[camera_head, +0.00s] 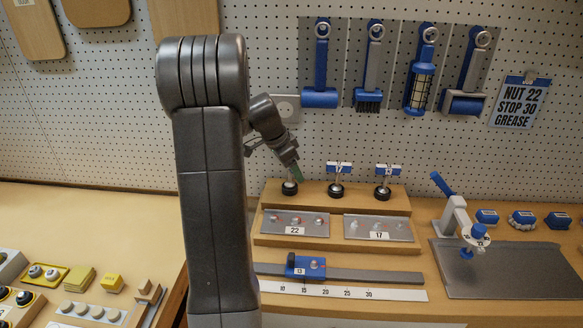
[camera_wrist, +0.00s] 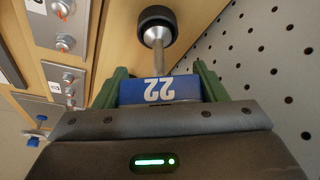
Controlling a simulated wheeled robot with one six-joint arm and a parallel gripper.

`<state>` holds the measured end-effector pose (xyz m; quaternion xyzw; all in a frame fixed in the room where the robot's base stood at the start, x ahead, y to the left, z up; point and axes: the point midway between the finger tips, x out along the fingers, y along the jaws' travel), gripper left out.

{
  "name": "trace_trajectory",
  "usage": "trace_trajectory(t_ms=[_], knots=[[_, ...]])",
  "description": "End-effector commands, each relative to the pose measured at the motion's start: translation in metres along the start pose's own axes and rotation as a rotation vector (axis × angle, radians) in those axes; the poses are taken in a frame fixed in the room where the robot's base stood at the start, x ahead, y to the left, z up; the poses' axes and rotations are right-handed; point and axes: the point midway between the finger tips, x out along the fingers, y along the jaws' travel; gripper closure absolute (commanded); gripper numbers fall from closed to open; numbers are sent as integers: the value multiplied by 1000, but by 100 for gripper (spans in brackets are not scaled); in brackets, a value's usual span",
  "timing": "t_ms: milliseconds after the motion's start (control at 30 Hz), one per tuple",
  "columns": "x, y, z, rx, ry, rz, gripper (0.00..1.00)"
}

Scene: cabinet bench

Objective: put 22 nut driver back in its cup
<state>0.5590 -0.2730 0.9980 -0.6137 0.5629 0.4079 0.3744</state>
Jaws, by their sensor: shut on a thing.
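The 22 nut driver (camera_wrist: 158,90) has a blue tag marked 22 and a thin metal shaft. My gripper (camera_head: 291,170) is shut on the blue tag between its green fingers (camera_wrist: 205,82), as the wrist view shows. The shaft runs to a silver cone at a black round cup (camera_wrist: 157,20). In the head view this cup (camera_head: 289,188) is at the left of the wooden step's upper tier, just below my fingertips. I cannot tell how deep the driver sits in it. The arm partly hides the tier's left side.
The 17 driver (camera_head: 337,180) and 13 driver (camera_head: 384,182) stand upright in black cups to the right. Metal plates marked 22 (camera_head: 295,231) and 17 (camera_head: 379,236) lie on the lower tier. The pegboard (camera_head: 270,60) rises close behind; a blue-handled clamp (camera_head: 456,215) stands at right.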

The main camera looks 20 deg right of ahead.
Motion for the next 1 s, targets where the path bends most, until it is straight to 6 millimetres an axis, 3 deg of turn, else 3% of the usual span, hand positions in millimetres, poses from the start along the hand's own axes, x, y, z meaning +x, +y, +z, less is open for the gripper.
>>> trace_trajectory(t_ms=[400, 433, 533, 833, 1000], knots=[[2, 0, 1, 0, 1, -1, 66], [2, 0, 1, 0, 1, -1, 29], [2, 0, 1, 0, 1, -1, 9], [2, 0, 1, 0, 0, 0, 9], [-15, -1, 1, 1, 2, -4, 9]])
